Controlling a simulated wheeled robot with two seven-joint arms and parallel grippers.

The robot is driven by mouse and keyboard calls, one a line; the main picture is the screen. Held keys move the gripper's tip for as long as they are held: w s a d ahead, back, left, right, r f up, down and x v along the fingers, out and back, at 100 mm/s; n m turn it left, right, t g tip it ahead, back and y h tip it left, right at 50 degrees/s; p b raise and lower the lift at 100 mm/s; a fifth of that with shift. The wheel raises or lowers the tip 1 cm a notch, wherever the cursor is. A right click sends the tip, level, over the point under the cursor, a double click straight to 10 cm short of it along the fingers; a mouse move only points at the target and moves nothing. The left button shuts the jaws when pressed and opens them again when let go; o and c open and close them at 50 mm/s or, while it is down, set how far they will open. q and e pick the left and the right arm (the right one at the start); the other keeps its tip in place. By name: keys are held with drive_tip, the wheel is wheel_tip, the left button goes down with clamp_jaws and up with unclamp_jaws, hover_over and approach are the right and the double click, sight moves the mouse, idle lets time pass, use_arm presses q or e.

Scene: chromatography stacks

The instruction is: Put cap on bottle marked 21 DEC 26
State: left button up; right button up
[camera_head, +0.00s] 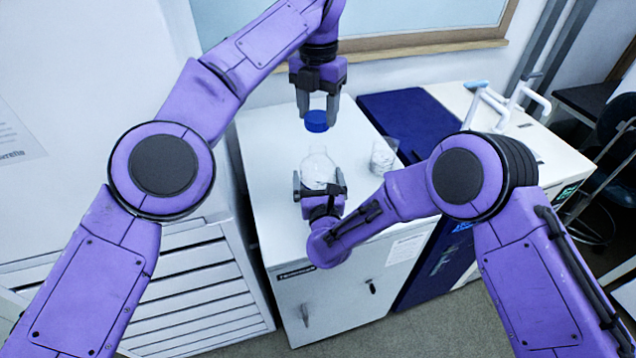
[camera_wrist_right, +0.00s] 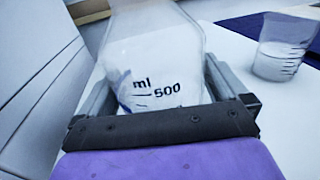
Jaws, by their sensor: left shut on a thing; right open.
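A blue cap (camera_head: 316,121) is held between the fingers of my left gripper (camera_head: 317,108), which is shut on it. The cap hangs above a clear glass bottle (camera_head: 318,166), with a visible gap between them. The bottle stands upright and uncapped on the white cabinet top. My right gripper (camera_head: 320,188) is open, with its fingers on either side of the bottle's lower body. In the right wrist view the bottle (camera_wrist_right: 158,55) shows "ml 500" markings between the fingers. No date is legible on it, and its mouth is out of that view.
A clear beaker (camera_head: 383,160) stands right of the bottle, and it also shows in the right wrist view (camera_wrist_right: 276,62). The white cabinet top (camera_head: 268,150) is clear left of the bottle. A dark blue unit (camera_head: 405,115) adjoins on the right. A wall stands behind.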

drive_tip(key=c, duration=1.1)
use_arm(q)
hover_over(319, 148)
drive_tip(key=shift+f, duration=2.5)
drive_tip(key=shift+a+f, duration=0.1)
drive_tip(key=shift+f, duration=0.8)
drive_tip(key=shift+f, duration=0.55)
